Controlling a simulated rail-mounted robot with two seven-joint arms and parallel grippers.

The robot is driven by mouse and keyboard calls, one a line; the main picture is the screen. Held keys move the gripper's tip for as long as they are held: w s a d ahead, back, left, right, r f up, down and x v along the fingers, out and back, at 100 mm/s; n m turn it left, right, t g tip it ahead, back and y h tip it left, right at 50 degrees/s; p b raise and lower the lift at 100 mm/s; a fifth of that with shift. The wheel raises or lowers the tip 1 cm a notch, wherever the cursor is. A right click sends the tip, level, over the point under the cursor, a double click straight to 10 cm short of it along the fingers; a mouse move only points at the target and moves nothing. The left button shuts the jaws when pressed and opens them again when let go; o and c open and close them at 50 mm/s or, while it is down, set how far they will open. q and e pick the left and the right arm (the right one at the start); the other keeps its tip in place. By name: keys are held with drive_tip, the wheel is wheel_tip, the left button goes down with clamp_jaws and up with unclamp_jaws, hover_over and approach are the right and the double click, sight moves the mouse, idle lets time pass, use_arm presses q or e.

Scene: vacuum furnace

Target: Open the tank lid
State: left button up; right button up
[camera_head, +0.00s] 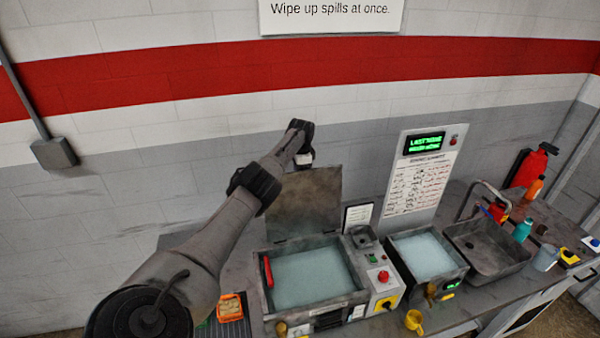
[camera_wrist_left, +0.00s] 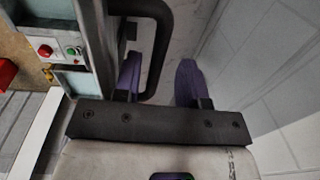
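The tank (camera_head: 362,298) holds pale blue liquid and stands on the bench. Its dark metal lid (camera_head: 305,203) is raised upright at the tank's back edge, so the tank is open on top. In the left wrist view the lid (camera_wrist_left: 92,45) shows nearly edge-on, with a black bar handle (camera_wrist_left: 165,35) on its outer side. My left gripper (camera_head: 303,155) is at the lid's upper edge. In the left wrist view its two purple fingers (camera_wrist_left: 160,82) are apart, with the handle's lower bend between them and visible gaps. My right gripper is not in view.
A smaller liquid-filled basin (camera_head: 425,255) and a sink (camera_head: 490,247) stand to the right. A control panel (camera_head: 380,280) with a red button adjoins the tank. A sign board (camera_head: 422,172) rises behind. A yellow cup (camera_head: 414,321) and orange tray (camera_head: 230,307) are near the front.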

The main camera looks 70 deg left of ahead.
use_arm(q)
wheel_tip(320, 180, up, 13)
drive_tip(key=b, duration=0.1)
drive_tip(key=shift+d, duration=0.35)
drive_tip(key=shift+r, duration=0.1)
idle(0.6)
